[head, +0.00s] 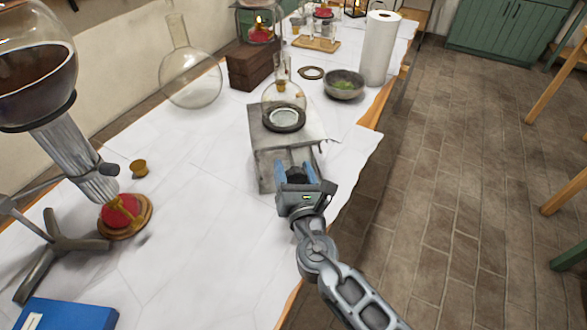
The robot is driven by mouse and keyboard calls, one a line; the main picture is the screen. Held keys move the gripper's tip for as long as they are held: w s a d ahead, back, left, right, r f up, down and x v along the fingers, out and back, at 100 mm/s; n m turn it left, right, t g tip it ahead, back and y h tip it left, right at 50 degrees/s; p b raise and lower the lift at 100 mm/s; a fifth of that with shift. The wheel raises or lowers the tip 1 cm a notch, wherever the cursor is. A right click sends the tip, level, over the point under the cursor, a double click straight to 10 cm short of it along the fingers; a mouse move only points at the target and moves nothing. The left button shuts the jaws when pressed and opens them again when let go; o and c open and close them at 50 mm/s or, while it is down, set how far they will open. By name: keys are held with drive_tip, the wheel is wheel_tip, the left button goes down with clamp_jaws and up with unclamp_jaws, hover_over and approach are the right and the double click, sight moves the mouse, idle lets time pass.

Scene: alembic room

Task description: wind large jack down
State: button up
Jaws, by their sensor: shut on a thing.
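The large jack (262,158) is a grey metal lab jack on the white-covered table, with its top plate raised above its base. A round clear flask (283,96) stands on the jack's top plate, seated in a dark ring (284,121). My gripper (296,171) is at the jack's near side. Its blue-padded fingers are closed around a small dark part there, which looks like the jack's knob. The gripper body hides much of that part and the jack's lower near side.
A bowl (344,84), a paper towel roll (380,48) and a wooden block (254,66) stand behind the jack. A large empty flask (190,76) stands at the back left. A stand with a red burner (121,212) is at the left. The table's right edge is close.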

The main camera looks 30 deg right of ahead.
drive_tip(key=shift+f, duration=0.15)
drive_tip(key=o, duration=1)
drive_tip(key=shift+c, duration=0.2)
drive_tip(key=b+v, duration=0.1)
drive_tip(key=v, duration=0.6)
drive_tip(key=shift+s, duration=0.4)
drive_tip(key=shift+a, duration=0.15)
